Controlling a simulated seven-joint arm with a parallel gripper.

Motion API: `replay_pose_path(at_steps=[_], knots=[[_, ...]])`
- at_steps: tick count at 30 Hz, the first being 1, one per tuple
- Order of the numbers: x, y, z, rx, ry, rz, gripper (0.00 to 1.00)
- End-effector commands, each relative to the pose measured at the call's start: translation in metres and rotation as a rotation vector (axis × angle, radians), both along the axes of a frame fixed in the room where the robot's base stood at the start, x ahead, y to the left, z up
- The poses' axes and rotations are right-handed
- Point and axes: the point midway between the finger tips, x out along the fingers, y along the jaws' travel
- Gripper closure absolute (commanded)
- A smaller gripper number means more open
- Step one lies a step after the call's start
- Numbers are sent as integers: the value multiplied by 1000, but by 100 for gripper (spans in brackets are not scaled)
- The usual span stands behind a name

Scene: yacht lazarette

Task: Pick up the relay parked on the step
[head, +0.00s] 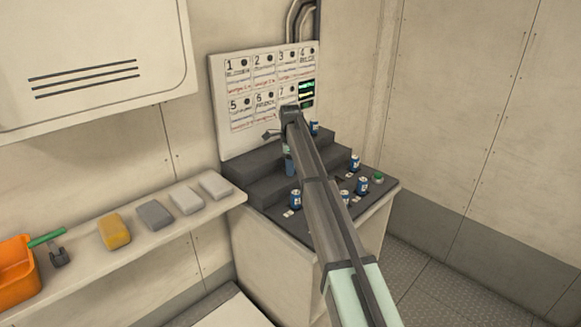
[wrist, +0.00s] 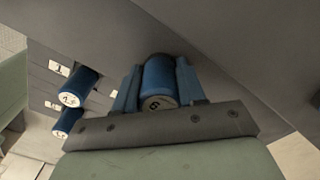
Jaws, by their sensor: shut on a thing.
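A blue cylindrical relay (wrist: 160,76) with a pale numbered end, seemingly a 6 or 9, sits between the two blue-grey fingers of my gripper (wrist: 158,88) in the wrist view. The fingers are shut on its sides. Its far end is against or close to a dark grey surface; I cannot tell if they touch. In the head view my gripper (head: 289,163) is at the grey stepped stand (head: 248,183), partly hidden behind my arm. The held relay is not clear there.
Several other blue relays (head: 363,185) stand on the stand, one high on the steps (head: 315,128). Two more (wrist: 76,86) show left in the wrist view. A numbered panel (head: 240,75) rises behind. A shelf (head: 190,215) at left holds blocks and an orange bin (head: 18,275).

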Motion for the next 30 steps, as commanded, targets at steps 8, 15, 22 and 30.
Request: replay_pose_path(at_steps=[8,15,22,30], knots=[[0,0,0,0,0,0,93],[1,0,18,1,-2,0,93],[1,0,59,0,-2,0,93],[1,0,93,0,0,0,93]])
